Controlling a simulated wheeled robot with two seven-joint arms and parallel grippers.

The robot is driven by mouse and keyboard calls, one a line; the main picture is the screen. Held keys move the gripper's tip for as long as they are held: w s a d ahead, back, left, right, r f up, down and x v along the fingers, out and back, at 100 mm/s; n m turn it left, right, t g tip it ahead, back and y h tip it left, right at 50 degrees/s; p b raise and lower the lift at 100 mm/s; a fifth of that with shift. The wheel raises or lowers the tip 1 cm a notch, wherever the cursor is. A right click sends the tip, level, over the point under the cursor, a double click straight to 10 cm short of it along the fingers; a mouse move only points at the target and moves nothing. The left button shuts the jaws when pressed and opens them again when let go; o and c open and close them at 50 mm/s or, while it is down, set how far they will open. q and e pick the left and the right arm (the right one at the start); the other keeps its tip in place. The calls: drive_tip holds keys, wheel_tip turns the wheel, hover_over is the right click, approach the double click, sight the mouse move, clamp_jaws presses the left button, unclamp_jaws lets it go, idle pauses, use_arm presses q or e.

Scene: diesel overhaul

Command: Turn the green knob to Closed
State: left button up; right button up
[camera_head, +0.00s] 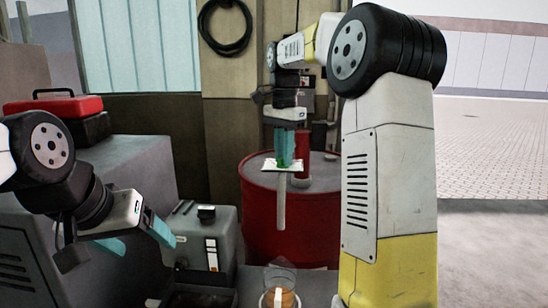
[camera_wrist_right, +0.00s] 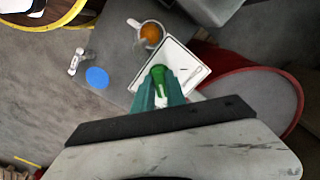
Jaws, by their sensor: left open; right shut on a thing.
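The green knob (camera_wrist_right: 159,77) stands on a white rectangular plate (camera_wrist_right: 188,57), with small dark marks beside it. In the head view the plate (camera_head: 270,163) sits on top of a grey vertical post (camera_head: 281,205), and only a little of the green knob (camera_head: 284,162) shows. My right gripper (camera_head: 285,155) reaches down from above with teal fingers on either side of the knob, shut on it. It also shows in the wrist view (camera_wrist_right: 158,88). The plate's lettering is too small to read. My left gripper (camera_head: 137,239) is open and empty at lower left, well apart from the knob.
A red drum (camera_head: 258,215) stands behind the post. A grey box (camera_head: 215,236) is between my left gripper and the drum. A glass jug with orange contents (camera_head: 280,285) stands low in front.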

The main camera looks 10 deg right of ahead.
drive_tip(key=n, duration=0.8)
drive_tip(key=shift+a+n, duration=0.15)
drive_tip(key=shift+n, duration=0.25)
drive_tip(key=n, duration=0.7)
drive_tip(key=shift+a, duration=0.1)
drive_tip(key=o, duration=1.6)
drive_tip(key=shift+o, duration=0.2)
wheel_tip(320, 180, up, 7)
